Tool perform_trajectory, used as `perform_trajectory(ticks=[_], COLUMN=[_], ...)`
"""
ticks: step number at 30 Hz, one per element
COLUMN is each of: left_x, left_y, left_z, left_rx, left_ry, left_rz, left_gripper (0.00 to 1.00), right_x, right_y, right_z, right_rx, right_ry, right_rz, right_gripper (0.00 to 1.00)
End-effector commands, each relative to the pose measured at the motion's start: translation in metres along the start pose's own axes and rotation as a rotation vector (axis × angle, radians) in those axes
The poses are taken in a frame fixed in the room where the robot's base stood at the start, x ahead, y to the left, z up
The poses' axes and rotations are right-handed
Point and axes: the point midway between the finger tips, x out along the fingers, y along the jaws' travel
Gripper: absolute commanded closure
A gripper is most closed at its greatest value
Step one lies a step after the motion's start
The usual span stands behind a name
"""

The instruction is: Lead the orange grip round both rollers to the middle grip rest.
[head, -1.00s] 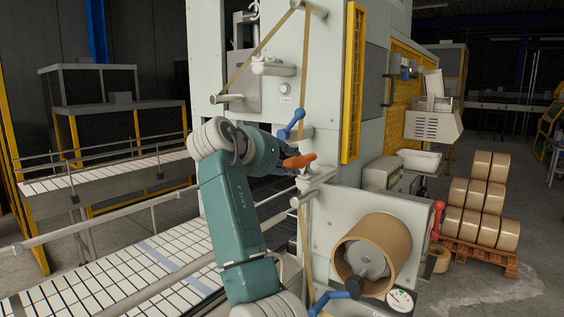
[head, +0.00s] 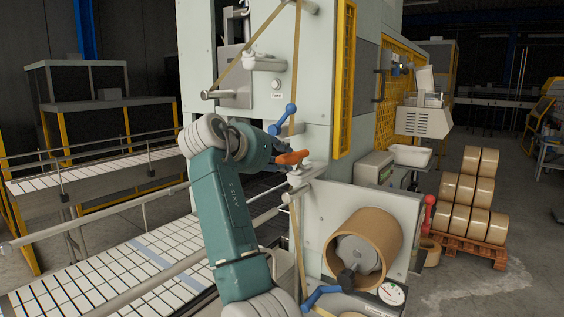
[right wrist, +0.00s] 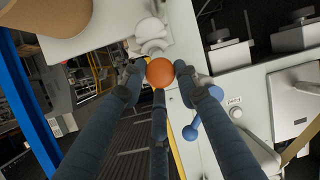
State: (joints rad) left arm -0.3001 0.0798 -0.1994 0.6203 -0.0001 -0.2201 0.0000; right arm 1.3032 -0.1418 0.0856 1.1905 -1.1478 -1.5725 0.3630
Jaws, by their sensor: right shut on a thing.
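The orange grip (head: 292,157) is held at the machine's front corner, just above a pale fitting (head: 303,172) on top of the lower cabinet. My right gripper (head: 280,158) is shut on it. In the right wrist view the grip's round orange end (right wrist: 160,72) sits between the fingertips. A brown strip (head: 297,245) runs up the cabinet edge below the grip. More strip (head: 246,47) slants between a small roller (head: 215,95) at the left and one at the top (head: 303,5). I cannot tell which fitting is the middle grip rest. My left gripper is out of view.
A blue lever (head: 283,118) stands close above the grip; another blue handle (head: 322,297) is lower down. A large brown tape roll (head: 340,232) is on the cabinet front. A conveyor (head: 110,270) lies left. Stacked rolls (head: 470,190) stand right.

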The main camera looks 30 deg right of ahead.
Motion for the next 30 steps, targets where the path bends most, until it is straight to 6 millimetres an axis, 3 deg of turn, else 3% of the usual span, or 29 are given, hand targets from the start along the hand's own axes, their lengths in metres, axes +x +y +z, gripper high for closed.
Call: perform_trajectory(ticks=[16, 29, 30], left_x=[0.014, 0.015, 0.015], left_y=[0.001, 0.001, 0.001], left_z=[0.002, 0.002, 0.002], left_rx=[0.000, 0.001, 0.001], left_ry=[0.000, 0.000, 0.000], left_rz=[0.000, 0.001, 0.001], left_gripper=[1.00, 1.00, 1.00], right_x=[0.007, 0.007, 0.007], right_y=[-0.004, -0.004, -0.004], right_z=[0.018, 0.020, 0.020], right_rx=[-0.002, -0.002, -0.002], right_ry=[0.005, 0.005, 0.005], right_rz=[-0.004, -0.005, -0.005], right_gripper=[0.97, 0.98, 0.63])
